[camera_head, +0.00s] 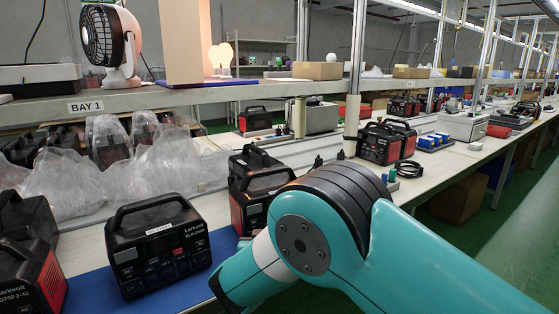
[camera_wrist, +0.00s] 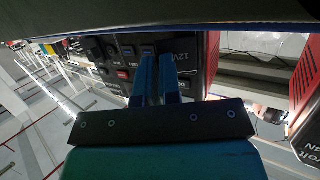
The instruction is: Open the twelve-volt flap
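A black and red power station (camera_head: 158,250) stands upright on a blue mat (camera_head: 95,290) in the head view, its front panel facing me. Small bluish flaps or sockets (camera_wrist: 127,50) sit in a row beside the label. My gripper (camera_wrist: 157,62) points at this panel, its two blue fingers a narrow gap apart with nothing visible between them. The fingertips overlap the flap area; I cannot tell whether they touch. In the head view my gripper is out of sight.
More power stations stand at the left edge (camera_head: 30,270) and behind the mat (camera_head: 255,190). Crumpled clear plastic wrap (camera_head: 150,175) lies behind the station. A shelf marked BAY 1 (camera_head: 200,97) holds a fan (camera_head: 108,45). A green floor aisle (camera_head: 500,225) is free on the right.

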